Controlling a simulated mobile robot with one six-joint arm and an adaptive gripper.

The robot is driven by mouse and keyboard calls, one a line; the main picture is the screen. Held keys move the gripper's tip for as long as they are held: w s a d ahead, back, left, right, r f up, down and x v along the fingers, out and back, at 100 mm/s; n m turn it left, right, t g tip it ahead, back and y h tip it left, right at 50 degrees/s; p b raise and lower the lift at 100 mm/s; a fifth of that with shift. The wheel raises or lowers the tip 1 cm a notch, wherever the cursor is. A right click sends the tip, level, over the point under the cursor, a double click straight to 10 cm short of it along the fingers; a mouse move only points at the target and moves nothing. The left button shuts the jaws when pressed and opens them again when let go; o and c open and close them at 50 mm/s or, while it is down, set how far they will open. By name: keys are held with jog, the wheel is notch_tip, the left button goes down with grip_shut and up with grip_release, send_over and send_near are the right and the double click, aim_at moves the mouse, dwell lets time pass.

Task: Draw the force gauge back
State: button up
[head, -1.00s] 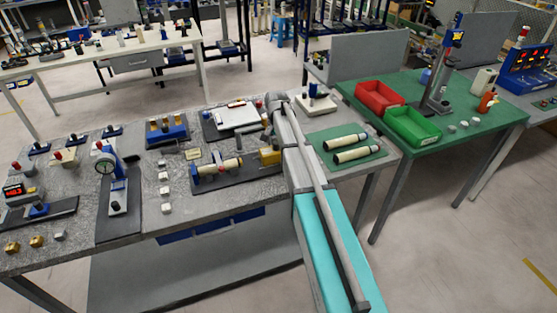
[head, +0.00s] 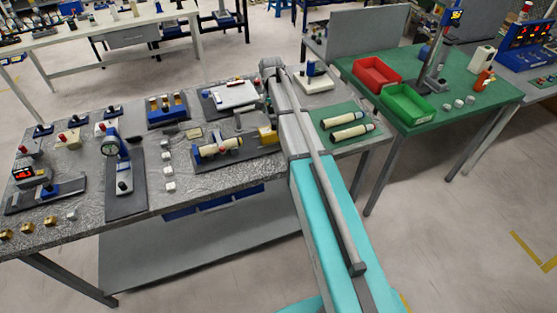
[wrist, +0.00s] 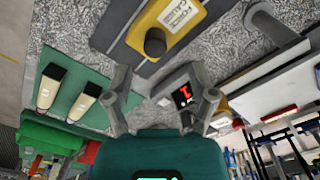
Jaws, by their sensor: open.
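The force gauge is a yellow block with a white label and a dark round knob; in the head view the force gauge (head: 267,135) sits at the right end of the dark fixture plate (head: 206,179). A cream cylinder (head: 218,147) with a red part lies along the same plate. In the wrist view the force gauge (wrist: 178,16) is at the top, its knob (wrist: 155,43) facing my gripper (wrist: 160,83). My gripper is open and empty, with the knob beyond its fingertips and apart from them. In the head view my arm partly hides the gripper.
A green mat (head: 352,142) with two cream cylinders lies right of my arm. A small device with a red display (wrist: 184,95) shows between my fingers in the wrist view. Red (head: 375,74) and green (head: 408,103) bins stand on the right-hand table.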

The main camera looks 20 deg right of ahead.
jog(key=shift+r+p, duration=3.65)
jog(key=shift+r, duration=0.35)
jog(key=s+a+f+n+b, duration=0.2)
jog(key=s, duration=0.7)
jog(key=s+a+f+n+b, duration=0.1)
jog(key=s+f+n+b, duration=0.1)
jog(key=s, duration=0.7)
jog(key=s+a+f+n+b, duration=0.1)
jog(key=s+n, duration=0.3)
jog(key=s, duration=0.6)
jog(key=shift+a+f+b, duration=0.4)
jog(key=shift+a, duration=0.45)
jog(key=shift+d, duration=0.1)
